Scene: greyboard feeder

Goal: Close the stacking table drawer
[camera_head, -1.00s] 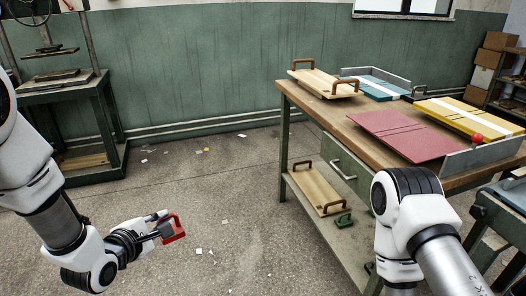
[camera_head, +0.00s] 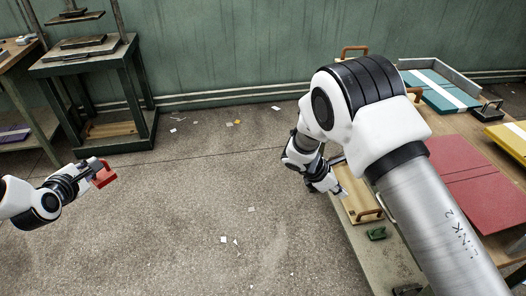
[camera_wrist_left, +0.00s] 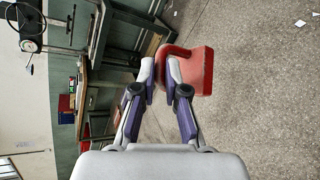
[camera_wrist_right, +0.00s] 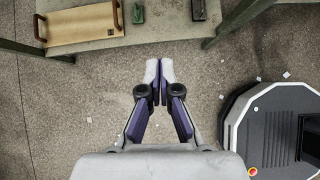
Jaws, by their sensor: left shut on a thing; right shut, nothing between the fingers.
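The stacking table (camera_head: 474,150) stands at the right of the head view. Its green drawer front is hidden behind my right arm now, so I cannot tell how far it is open. My right gripper (camera_head: 338,190) is shut and empty, low beside the table near the lower shelf. In the right wrist view its fingertips (camera_wrist_right: 160,72) meet over bare floor, apart from the shelf. My left gripper (camera_head: 96,171) is shut on a red object with a handle (camera_head: 105,177), held over open floor at the left; the object also shows in the left wrist view (camera_wrist_left: 195,72).
A wooden board with handles (camera_head: 360,207) and a small green block (camera_head: 376,233) rest on the lower shelf. Red sheets (camera_head: 490,205) and a teal stack (camera_head: 437,90) lie on the tabletop. A green press stand (camera_head: 85,65) is at the back left.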

